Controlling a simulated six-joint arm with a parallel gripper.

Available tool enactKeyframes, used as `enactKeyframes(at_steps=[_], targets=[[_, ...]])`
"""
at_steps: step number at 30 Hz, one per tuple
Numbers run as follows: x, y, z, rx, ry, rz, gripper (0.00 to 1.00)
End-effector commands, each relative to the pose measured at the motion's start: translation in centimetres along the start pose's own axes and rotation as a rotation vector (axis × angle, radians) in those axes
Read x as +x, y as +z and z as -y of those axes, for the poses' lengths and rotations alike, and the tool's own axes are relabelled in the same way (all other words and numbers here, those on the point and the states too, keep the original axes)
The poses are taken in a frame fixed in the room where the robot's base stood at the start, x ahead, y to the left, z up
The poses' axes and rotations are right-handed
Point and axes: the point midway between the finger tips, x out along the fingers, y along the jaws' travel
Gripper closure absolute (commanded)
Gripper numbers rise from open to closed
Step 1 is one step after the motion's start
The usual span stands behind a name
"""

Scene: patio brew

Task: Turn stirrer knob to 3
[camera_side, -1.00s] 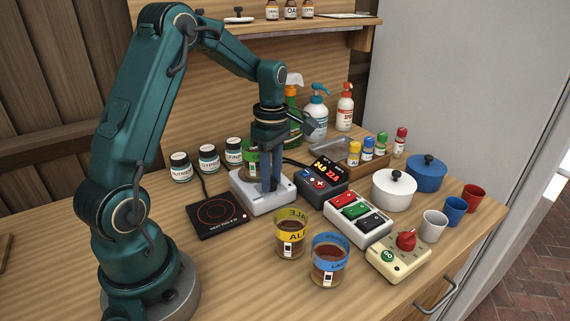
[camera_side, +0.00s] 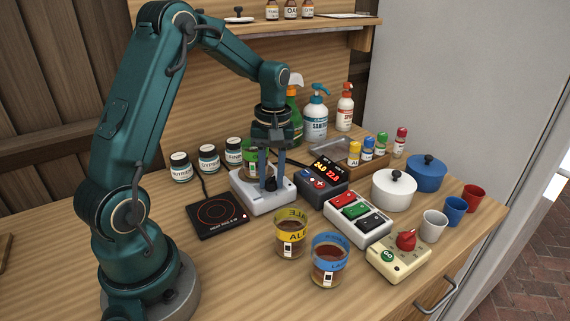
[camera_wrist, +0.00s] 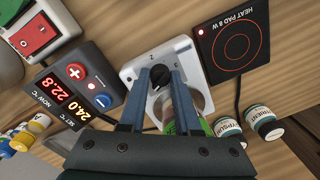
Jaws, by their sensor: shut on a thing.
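The stirrer (camera_side: 252,199) is a white box on the bench with a black knob (camera_side: 270,184) on its front part. My gripper (camera_side: 271,184) points down with one blue finger on each side of the knob, shut on it. In the wrist view, the knob (camera_wrist: 160,78) sits between the two fingertips (camera_wrist: 160,75). Some dial marks show on the white stirrer face (camera_wrist: 150,57), but the fingers cover part of the dial and I cannot read the knob's setting. A green-banded glass (camera_side: 250,160) stands on the stirrer behind the fingers.
A black heat pad (camera_side: 217,217) lies to the left and a temperature controller (camera_side: 322,180) stands close on the right. Two amber-filled glasses, one yellow-banded (camera_side: 290,238) and one blue-banded (camera_side: 329,262), stand in front. Bare bench (camera_side: 235,275) lies at the front left.

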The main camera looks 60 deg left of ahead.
Motion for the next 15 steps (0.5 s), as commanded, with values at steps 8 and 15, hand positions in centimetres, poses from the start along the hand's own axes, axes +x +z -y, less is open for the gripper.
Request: enactKeyframes(at_steps=[8,15], targets=[[-0.09,0.15,0.03,0.261,0.0,-0.009,1.0],[-0.09,0.16,0.05,0.489,0.0,-0.02,1.0]])
